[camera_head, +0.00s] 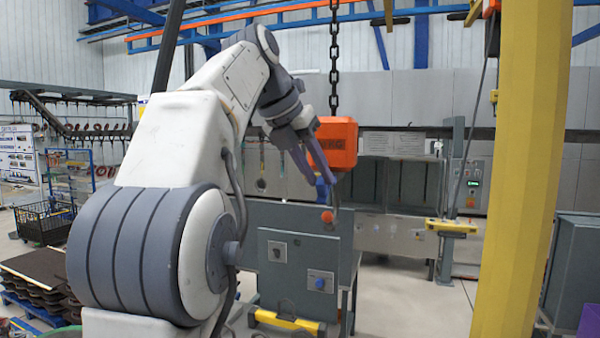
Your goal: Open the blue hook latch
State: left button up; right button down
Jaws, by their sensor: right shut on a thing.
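The blue hook latch (322,190) shows as a small blue piece below the orange hoist block (342,140), which hangs from a dark chain. My right gripper (325,180) reaches down from the upper left, in front of the left part of the block. Its fingers are shut on the blue latch at their tips. The fingers hide part of the latch and of the hook, so I cannot tell how far the latch is open. My left gripper is not in view.
A yellow post (520,170) stands at the right. Stacked dark sheets (40,272) lie at the lower left. Floor right of the cabinet is clear.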

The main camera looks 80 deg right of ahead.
jog(key=shift+s+a+r, duration=0.1)
jog(key=shift+s+r, duration=0.05)
jog(key=shift+r, duration=0.05)
jog(key=shift+d+r, duration=0.25)
jog(key=shift+r, duration=0.85)
